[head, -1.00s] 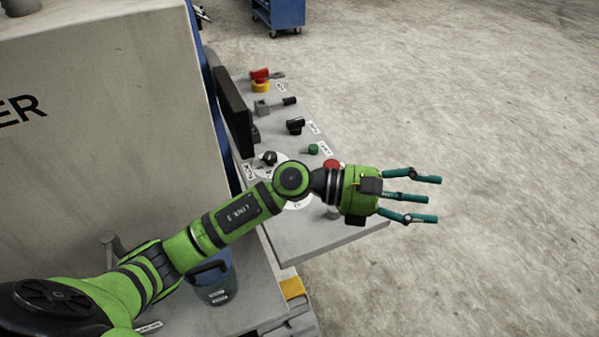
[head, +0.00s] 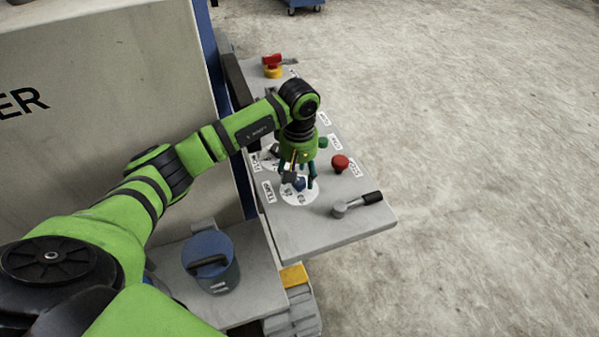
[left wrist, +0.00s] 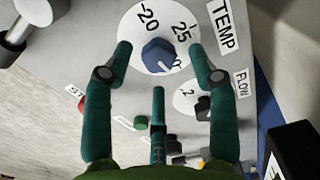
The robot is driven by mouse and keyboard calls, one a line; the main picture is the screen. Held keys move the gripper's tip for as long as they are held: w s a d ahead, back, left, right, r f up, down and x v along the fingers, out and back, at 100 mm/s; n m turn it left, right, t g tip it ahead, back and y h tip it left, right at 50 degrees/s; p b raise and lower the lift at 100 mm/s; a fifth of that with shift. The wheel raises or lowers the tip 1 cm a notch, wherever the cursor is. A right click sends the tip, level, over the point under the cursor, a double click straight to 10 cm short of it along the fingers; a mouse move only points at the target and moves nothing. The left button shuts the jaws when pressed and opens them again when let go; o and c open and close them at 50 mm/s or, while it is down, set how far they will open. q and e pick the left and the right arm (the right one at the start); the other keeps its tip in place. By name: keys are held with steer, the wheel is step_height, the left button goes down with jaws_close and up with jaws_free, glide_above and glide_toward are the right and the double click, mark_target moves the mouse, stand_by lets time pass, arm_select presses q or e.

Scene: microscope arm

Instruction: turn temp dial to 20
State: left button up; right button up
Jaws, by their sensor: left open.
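The temp dial is a blue knob (left wrist: 158,55) on a round white scale (left wrist: 133,24) with a "TEMP" label (left wrist: 226,25) beside it. The scale reads -20 and 25 at the top. A third mark at the knob's lower right is partly hidden. In the head view the blue knob (head: 299,184) is partly covered by fingers. My left gripper (head: 299,180) points down over the dial. In the left wrist view its open fingers (left wrist: 159,62) stand on both sides of the knob, with the third finger below it. Contact with the knob cannot be told. My right gripper is out of view.
The panel (head: 310,235) also carries a red button (head: 340,163), a green button (head: 323,142), a lever (head: 358,204), a flow dial (left wrist: 203,107) and a red-yellow switch (head: 272,65). A blue-lidded container (head: 210,258) stands on the lower ledge. The floor at right is clear.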

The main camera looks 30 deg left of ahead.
arm_select(q)
steer(key=shift+f, duration=0.95)
steer(key=c, duration=1.2)
steer(key=shift+o, duration=0.2)
